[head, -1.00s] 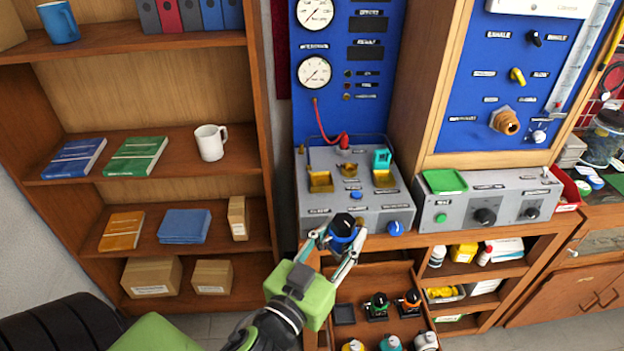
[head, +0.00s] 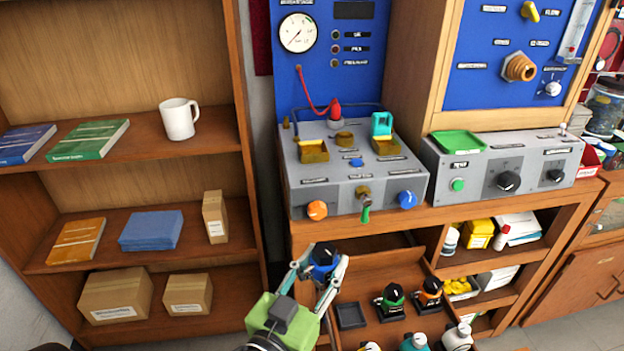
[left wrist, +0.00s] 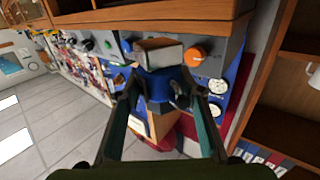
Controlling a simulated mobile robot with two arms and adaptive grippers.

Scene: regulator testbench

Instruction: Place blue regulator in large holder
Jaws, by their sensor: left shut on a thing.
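The blue regulator (head: 323,262), with a black top, is held between the fingers of my left gripper (head: 318,268). It is in front of the bench, above the left part of the open drawer. In the left wrist view the blue regulator (left wrist: 166,86) sits between the fingers, with a pale block-like end. On the grey test box (head: 350,180) are a yellow holder (head: 313,151) at left, a smaller yellow holder (head: 344,138) in the middle and a yellow holder (head: 387,147) at right beside a teal part (head: 381,123). I cannot tell which is the large holder. My right gripper is out of view.
The open drawer holds a green-and-black regulator (head: 392,298), an orange-and-black one (head: 430,291), several bottles and an empty dark square base (head: 351,315). A red hose (head: 318,108) rises behind the holders. A shelf (head: 130,240) stands left.

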